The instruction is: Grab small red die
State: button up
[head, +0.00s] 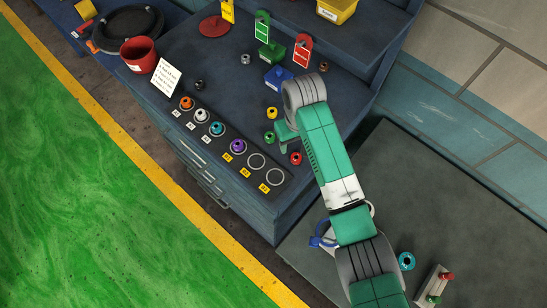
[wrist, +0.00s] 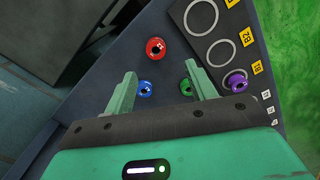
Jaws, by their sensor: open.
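The small red die (head: 295,158), a round piece with a dark centre, stands on the dark blue bench right of the slotted strip. In the wrist view the red die (wrist: 156,48) is beyond my fingertips, near the middle between them, not touched. My gripper (head: 286,133) is above the bench, partly hidden by my arm in the head view. Its two fingers are apart and empty in the wrist view (wrist: 161,78). A blue die (wrist: 145,89) shows just inside the left finger, and a green die (wrist: 186,88) beside the right finger.
The strip (head: 216,133) holds orange, white, teal and purple dies, with empty rings at its lower end. A green die (head: 269,138) and a yellow die (head: 271,112) stand near my gripper. The bench edge lies close beyond the red die.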

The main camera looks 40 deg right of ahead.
aim_at(296, 157)
jog(key=f, duration=0.7)
jog(key=shift+s+d+f, duration=0.2)
jog(key=shift+s+f, duration=0.05)
jog(key=shift+s, duration=0.1)
jog(key=c, duration=1.2)
jog(key=shift+o, duration=0.2)
jog(key=shift+r, duration=0.55)
jog(key=r, duration=0.1)
jog(key=s+r, duration=0.1)
jog(key=shift+a+r, duration=0.3)
jog(key=shift+r, duration=0.05)
jog(key=s+a+r, duration=0.1)
jog(key=s+a, duration=0.5)
jog(key=s, duration=0.7)
jog(key=shift+a+r, duration=0.15)
jog(key=shift+a, duration=0.25)
